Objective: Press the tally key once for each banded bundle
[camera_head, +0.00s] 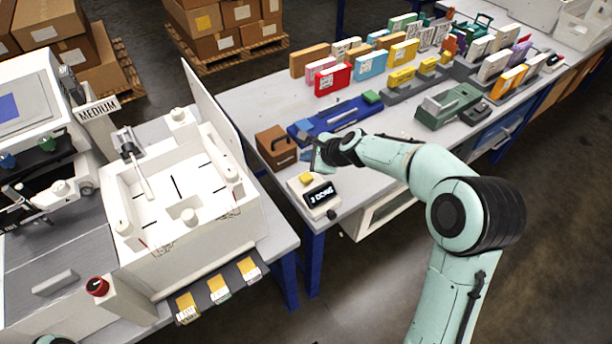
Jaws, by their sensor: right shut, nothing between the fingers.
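A small white counter box (318,196) stands at the near left corner of the right table. It has a yellow tally key (306,179) on top and a dark display that seems to read "3 DONE"; the digit is small. My right gripper (316,168) is shut and empty, with its tips close above and behind the key. I cannot tell whether they touch it. My left gripper is not in view.
A white plotter-like machine (243,222) with raised walls fills the left table. A brown case (274,148) and a blue tool (340,117) lie behind my right gripper. Several coloured boxes and a green device (452,108) crowd the right table.

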